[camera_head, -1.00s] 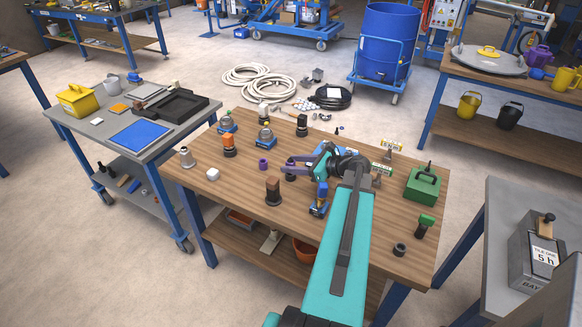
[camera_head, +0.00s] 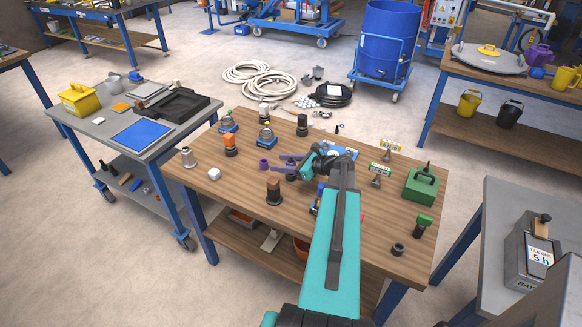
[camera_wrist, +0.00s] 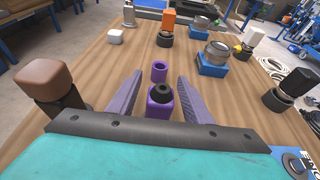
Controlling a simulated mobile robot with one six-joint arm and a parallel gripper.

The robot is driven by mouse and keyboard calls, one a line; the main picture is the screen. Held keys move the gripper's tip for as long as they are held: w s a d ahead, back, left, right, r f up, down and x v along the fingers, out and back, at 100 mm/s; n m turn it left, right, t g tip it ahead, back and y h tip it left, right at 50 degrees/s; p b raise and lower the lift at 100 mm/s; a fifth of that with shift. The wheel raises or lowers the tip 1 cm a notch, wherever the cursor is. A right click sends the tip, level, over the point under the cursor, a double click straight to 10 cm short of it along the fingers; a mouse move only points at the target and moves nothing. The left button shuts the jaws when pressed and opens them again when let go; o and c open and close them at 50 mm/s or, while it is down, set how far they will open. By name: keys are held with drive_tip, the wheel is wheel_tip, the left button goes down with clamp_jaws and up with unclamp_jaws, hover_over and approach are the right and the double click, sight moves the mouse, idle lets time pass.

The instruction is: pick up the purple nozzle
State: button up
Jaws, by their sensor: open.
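A small purple hollow cylinder (camera_wrist: 159,71) stands on the wooden table just beyond my fingertips in the wrist view. It also shows in the head view (camera_head: 263,163), left of my gripper. A purple piece with a black round top (camera_wrist: 159,108) sits nearer, between my two purple fingers in the wrist view. I cannot tell for certain which of the two is the nozzle. My gripper (camera_wrist: 160,78) is open, with a finger on each side of the nearer piece and gaps visible. In the head view my gripper (camera_head: 280,163) reaches left, low over the table.
A brown-topped piece (camera_wrist: 45,82) stands close left of my gripper. A white cube (camera_wrist: 115,36), an orange-topped piece (camera_wrist: 168,20), a blue-based part (camera_wrist: 213,66) and a black-capped piece (camera_wrist: 290,85) stand around. A green box (camera_head: 421,185) sits at the table's right.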

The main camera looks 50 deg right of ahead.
clamp_jaws()
drive_tip(key=shift+r, duration=0.15)
idle(0.4)
wheel_tip(320, 180, up, 10)
drive_tip(key=b, duration=0.2)
idle(0.6)
idle(0.5)
